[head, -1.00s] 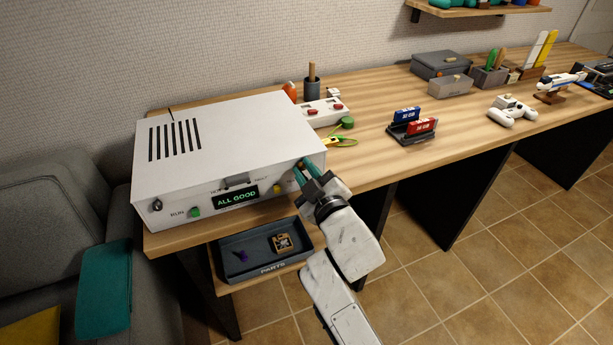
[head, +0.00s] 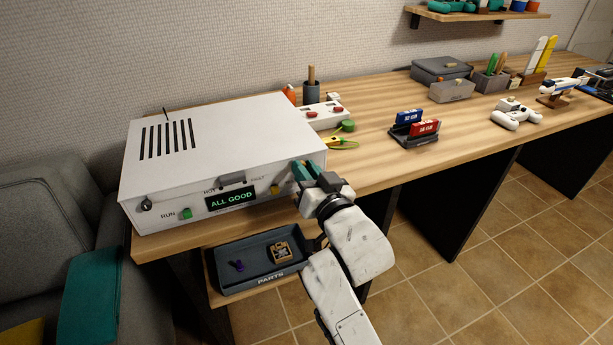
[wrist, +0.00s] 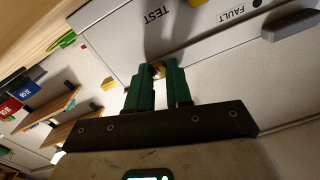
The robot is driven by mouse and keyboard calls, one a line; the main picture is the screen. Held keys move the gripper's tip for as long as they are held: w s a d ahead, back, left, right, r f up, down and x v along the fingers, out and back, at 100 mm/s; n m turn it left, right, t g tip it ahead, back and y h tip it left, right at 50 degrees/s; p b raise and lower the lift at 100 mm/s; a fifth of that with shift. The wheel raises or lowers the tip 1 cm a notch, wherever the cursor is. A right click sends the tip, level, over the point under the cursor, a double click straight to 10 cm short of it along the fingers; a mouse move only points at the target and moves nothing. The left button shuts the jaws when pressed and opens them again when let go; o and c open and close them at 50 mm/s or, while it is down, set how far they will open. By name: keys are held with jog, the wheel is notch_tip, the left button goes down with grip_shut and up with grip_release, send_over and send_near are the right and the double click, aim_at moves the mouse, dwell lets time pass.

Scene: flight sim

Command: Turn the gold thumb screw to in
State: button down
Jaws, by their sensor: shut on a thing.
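The gold thumb screw (wrist: 158,70) shows in the wrist view between the green fingertips of my gripper (wrist: 156,80), on the white front panel close to the word TEST. My gripper is shut on the screw. In the head view my gripper (head: 300,172) is at the right end of the front of the white box (head: 215,145), and its fingers hide the screw there. The box's display (head: 232,198) reads ALL GOOD. How far in the screw sits cannot be told.
A dark PARTS tray (head: 235,283) with a purple piece and a gold-brown piece sits below the box. A handle (head: 233,179), a green button (head: 186,213) and a yellow button (head: 275,189) are on the panel. A card holder (head: 413,138) stands on the desk to the right.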

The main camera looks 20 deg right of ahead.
jog(key=shift+f+m+b, duration=0.3)
jog(key=shift+m+b, duration=0.15)
jog(key=shift+m, duration=0.65)
jog(key=c, duration=1)
grip_release()
jog(key=shift+r, duration=0.2)
jog(key=s, duration=1)
jog(key=shift+s+d, duration=0.15)
jog(key=shift+s, duration=0.25)
